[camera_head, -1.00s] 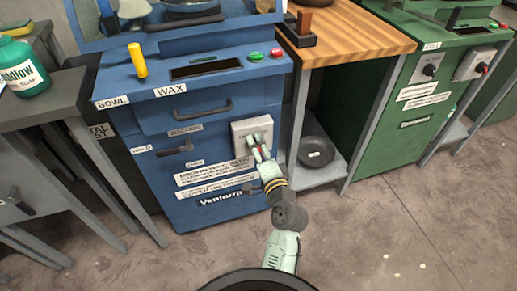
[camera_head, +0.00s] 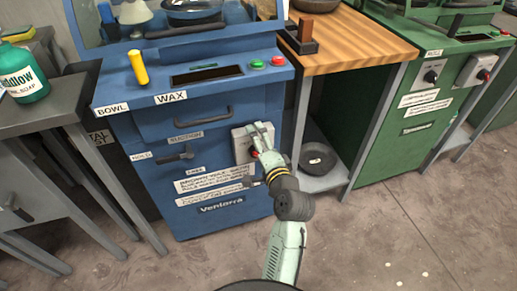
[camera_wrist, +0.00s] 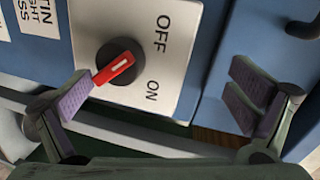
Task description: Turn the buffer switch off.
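A switch with a round black base and a red handle (camera_wrist: 117,66) sits on a white plate marked OFF and ON in the wrist view. The handle lies slantwise, its upper right end pointing towards the side with the two words. In the head view the plate (camera_head: 240,147) is on the front of the blue machine, partly hidden by my gripper (camera_head: 262,133). My gripper (camera_wrist: 165,85) is open and empty in the wrist view. Its left finger is close to the handle's lower left end; I cannot tell whether they touch. The right finger is well apart from the switch.
The blue machine (camera_head: 225,215) has a drawer handle (camera_head: 203,116) and a smaller handle (camera_head: 176,154) left of the plate. A wooden-topped table (camera_head: 350,45) stands to the right, with a dark pan (camera_head: 318,157) on its lower shelf. A green machine (camera_head: 407,145) stands beyond.

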